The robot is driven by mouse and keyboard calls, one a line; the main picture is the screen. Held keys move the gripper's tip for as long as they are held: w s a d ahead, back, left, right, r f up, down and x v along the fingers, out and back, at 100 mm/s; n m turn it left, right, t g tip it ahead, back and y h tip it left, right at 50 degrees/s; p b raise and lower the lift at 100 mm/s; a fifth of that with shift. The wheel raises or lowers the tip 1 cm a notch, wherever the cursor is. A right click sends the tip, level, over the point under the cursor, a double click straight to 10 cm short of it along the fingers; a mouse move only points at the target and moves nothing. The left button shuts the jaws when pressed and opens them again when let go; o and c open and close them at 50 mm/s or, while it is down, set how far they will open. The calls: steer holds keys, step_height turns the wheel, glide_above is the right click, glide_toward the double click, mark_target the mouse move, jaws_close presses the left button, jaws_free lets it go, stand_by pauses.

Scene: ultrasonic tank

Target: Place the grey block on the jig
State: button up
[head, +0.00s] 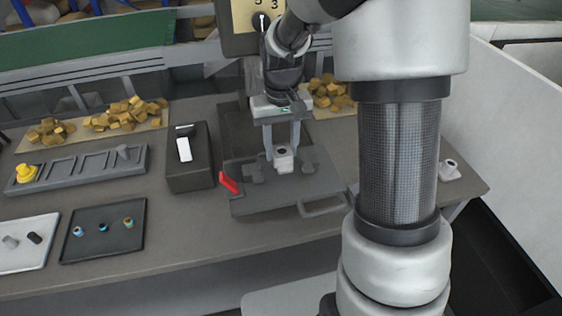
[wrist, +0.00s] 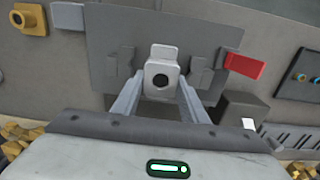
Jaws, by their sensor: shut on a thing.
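The grey block (head: 284,164) is a pale piece with a dark round hole in its face. It also shows in the wrist view (wrist: 162,84). My gripper (head: 283,155) points down and is shut on the block, one finger on each side; its fingers also show in the wrist view (wrist: 160,90). The jig (head: 285,201) is a dark grey plate with raised clamp pieces, a red handle (head: 229,183) and a loop handle (head: 324,205). The block is over the jig's middle, between the clamp pieces. I cannot tell whether it touches the plate.
A dark box (head: 189,176) with a white lever stands left of the jig. Farther left are a slotted rack (head: 80,182), a black tray (head: 105,247) with small parts, and a white tray (head: 28,259). A small white part (head: 450,170) sits at right.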

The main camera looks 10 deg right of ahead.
mark_target(281, 161)
steer(key=shift+f, duration=2.4)
steer(key=shift+f+b, duration=0.15)
steer(key=shift+b, duration=0.15)
steer(key=o, duration=1.2)
steer(key=shift+o, duration=0.2)
